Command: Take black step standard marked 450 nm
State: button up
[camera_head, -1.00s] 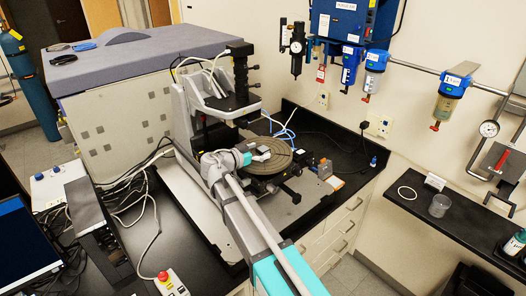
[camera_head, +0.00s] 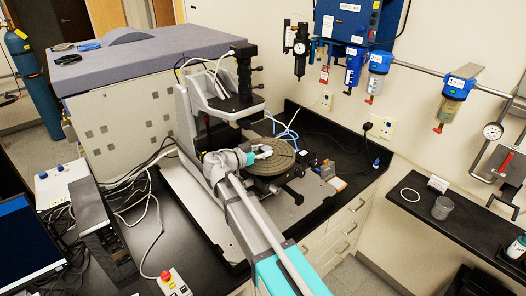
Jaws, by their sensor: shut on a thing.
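My gripper (camera_head: 264,152) is over the round brown stage disc (camera_head: 283,160) of the profiler (camera_head: 190,115). Its fingers are low at the disc's left part, shut on a small piece that I take for a step standard. The fingers mostly hide this piece, and its colour and 450 nm mark cannot be read at this size. I cannot tell whether it still touches the disc. No other step standard can be made out.
The profiler's dark upright column (camera_head: 244,75) stands just behind my gripper. Small dark parts and blue tubes crowd the disc's right and back. A large grey cabinet (camera_head: 130,115) is at the left. A side shelf (camera_head: 465,215) at the right holds a clear jar (camera_head: 442,207).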

notch_tip(320, 180, up, 2)
jog(key=shift+r+p, duration=0.1)
jog(key=shift+p, duration=0.85)
jog(key=s+d+r+p, duration=0.4)
jog(key=s+r+p, duration=0.6)
jog(key=s, duration=0.3)
jog(key=shift+s+r, duration=0.15)
jog(key=shift+s, duration=0.05)
jog(key=shift+d, duration=0.1)
jog(key=o, duration=0.4)
grip_shut()
